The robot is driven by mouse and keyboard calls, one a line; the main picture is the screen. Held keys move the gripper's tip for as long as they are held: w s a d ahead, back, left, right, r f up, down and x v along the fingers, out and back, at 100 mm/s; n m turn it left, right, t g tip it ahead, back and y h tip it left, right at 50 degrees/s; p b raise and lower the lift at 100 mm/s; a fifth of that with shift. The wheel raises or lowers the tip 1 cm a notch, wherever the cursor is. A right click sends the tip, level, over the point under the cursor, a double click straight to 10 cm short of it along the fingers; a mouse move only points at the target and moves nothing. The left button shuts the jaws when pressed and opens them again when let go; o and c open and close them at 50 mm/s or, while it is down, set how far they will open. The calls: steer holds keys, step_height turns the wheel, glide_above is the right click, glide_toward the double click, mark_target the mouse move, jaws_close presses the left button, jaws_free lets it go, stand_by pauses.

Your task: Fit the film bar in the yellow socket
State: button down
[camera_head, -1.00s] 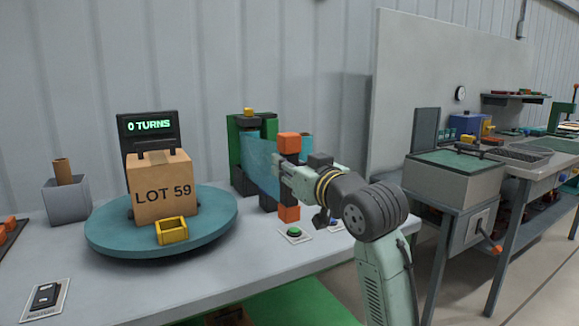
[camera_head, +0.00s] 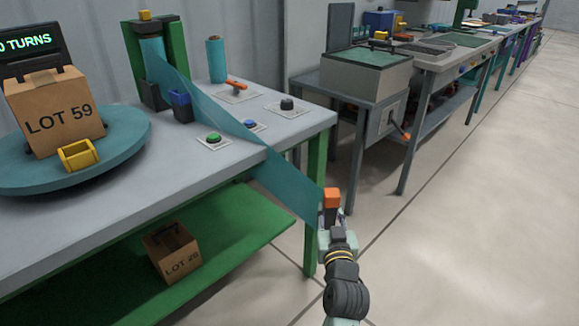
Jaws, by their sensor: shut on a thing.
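The film bar (camera_head: 331,197) shows its orange top end at lower centre right, past the table's front corner. My gripper (camera_head: 332,222) is shut on the bar; the fingers and the bar's lower part are mostly hidden. A teal film (camera_head: 240,135) stretches from the roll stand at the back down over the table edge to the bar. The yellow socket (camera_head: 78,154) is an open box at the front of the teal turntable (camera_head: 135,150), by the carton marked LOT 59 (camera_head: 58,112). It is far to the left of my gripper.
The green roll stand (camera_head: 172,55) and a spare teal roll (camera_head: 216,60) stand at the table's back. A green button (camera_head: 213,138) and other controls lie near the film. A carton (camera_head: 172,252) sits on the lower shelf. Open floor lies to the right.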

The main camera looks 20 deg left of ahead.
steer(key=w+d+f+m+h, duration=0.2)
steer(key=d+f+h, duration=0.1)
steer(key=d+f, duration=0.4)
steer(key=w+d+f+m+t+h, duration=0.1)
steer(key=d+f, duration=0.5)
steer(key=f, duration=0.6)
steer(key=w+m+h, duration=0.1)
steer(key=w+h, duration=0.1)
steer(key=h, duration=0.1)
steer(key=shift+w+d+m, duration=0.15)
steer(key=shift+d+m, duration=0.25)
